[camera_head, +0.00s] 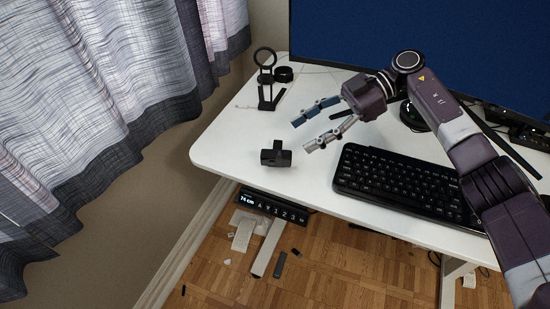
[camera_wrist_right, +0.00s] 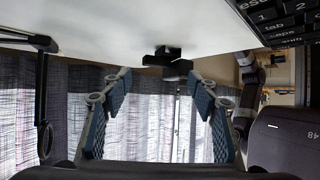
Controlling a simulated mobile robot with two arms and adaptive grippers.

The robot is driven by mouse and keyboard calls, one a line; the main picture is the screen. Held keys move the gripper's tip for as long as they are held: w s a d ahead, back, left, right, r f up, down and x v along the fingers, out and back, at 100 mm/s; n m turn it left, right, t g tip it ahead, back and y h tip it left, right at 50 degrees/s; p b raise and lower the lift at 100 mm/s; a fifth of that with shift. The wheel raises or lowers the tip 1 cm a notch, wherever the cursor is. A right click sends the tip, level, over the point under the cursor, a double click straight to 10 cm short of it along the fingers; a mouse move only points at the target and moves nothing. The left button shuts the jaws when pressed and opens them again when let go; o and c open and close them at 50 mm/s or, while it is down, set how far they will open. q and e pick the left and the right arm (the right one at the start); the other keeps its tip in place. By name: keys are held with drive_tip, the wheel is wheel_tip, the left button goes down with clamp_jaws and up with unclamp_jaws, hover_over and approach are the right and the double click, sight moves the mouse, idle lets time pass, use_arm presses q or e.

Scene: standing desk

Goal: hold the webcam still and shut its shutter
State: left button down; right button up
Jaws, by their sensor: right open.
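The webcam (camera_head: 276,154) is a small black block on the white desk, near its front left edge. It also shows in the right wrist view (camera_wrist_right: 168,60), beyond and between my fingertips. The state of its shutter is too small to tell. My right gripper (camera_head: 301,134) is open and empty, its two blue-grey fingers spread. In the head view its fingertips are just right of the webcam and apart from it. The right wrist view shows both fingers (camera_wrist_right: 159,77) with a clear gap between them. I cannot make out my left gripper.
A black keyboard (camera_head: 396,182) lies right of the webcam. A black stand with a ring (camera_head: 266,76) is at the back left, and a monitor (camera_head: 400,35) stands behind. The white desk (camera_head: 226,140) is bare around the webcam. A control panel (camera_head: 272,206) hangs under the front edge.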

sight(281, 148)
use_arm(q)
drive_tip(key=w+r+b, duration=0.1)
drive_tip(key=w+r, duration=0.2)
drive_tip(key=r, duration=0.1)
use_arm(e)
drive_tip(key=x, duration=0.3)
drive_tip(key=shift+a+f, duration=0.15)
drive_tip(key=shift+a, duration=0.1)
drive_tip(key=p+x, duration=0.1)
drive_tip(key=x, duration=0.2)
use_arm(q)
drive_tip(key=s+f, duration=0.4)
drive_tip(key=f, duration=0.1)
drive_tip(key=shift+p, duration=0.35)
use_arm(e)
drive_tip(key=shift+s+a+f, duration=0.15)
drive_tip(key=shift+a, duration=0.2)
use_arm(q)
drive_tip(key=shift+a, duration=0.1)
use_arm(e)
drive_tip(key=c, duration=1.4)
